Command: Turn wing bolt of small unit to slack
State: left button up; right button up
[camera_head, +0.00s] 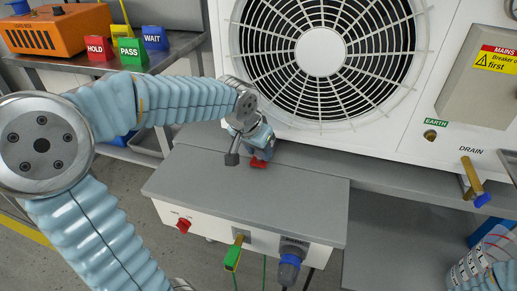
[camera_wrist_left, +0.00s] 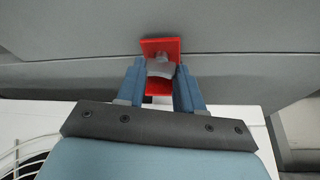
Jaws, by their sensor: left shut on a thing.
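The small unit (camera_head: 245,205) is a white box with a grey top, standing below the large fan unit. At the back of its top is a red plate (camera_head: 258,163), also seen in the left wrist view (camera_wrist_left: 160,46). A grey wing bolt (camera_wrist_left: 160,67) stands on this plate. My left gripper (camera_head: 262,150) reaches down over the plate. In the left wrist view its blue fingers (camera_wrist_left: 161,78) are shut on the wing bolt from both sides. The bolt is hidden by the gripper in the head view. My right gripper is not in view; part of my right arm shows at bottom right.
The large white fan unit (camera_head: 395,140) stands close behind my left gripper. A red knob (camera_head: 183,226), a green-and-yellow valve handle (camera_head: 233,254) and a blue-ringed connector (camera_head: 290,262) are on the small unit's front. An orange box (camera_head: 55,33) and coloured signs (camera_head: 130,50) stand at upper left.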

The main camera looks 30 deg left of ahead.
pick_arm(q)
jog(key=o, duration=1)
jog(key=shift+o, duration=0.2)
jog(key=shift+r, duration=0.1)
jog(key=p+v, duration=0.1)
jog(key=v, duration=1.2)
jog(key=shift+r, duration=0.3)
jog(key=shift+s, duration=0.2)
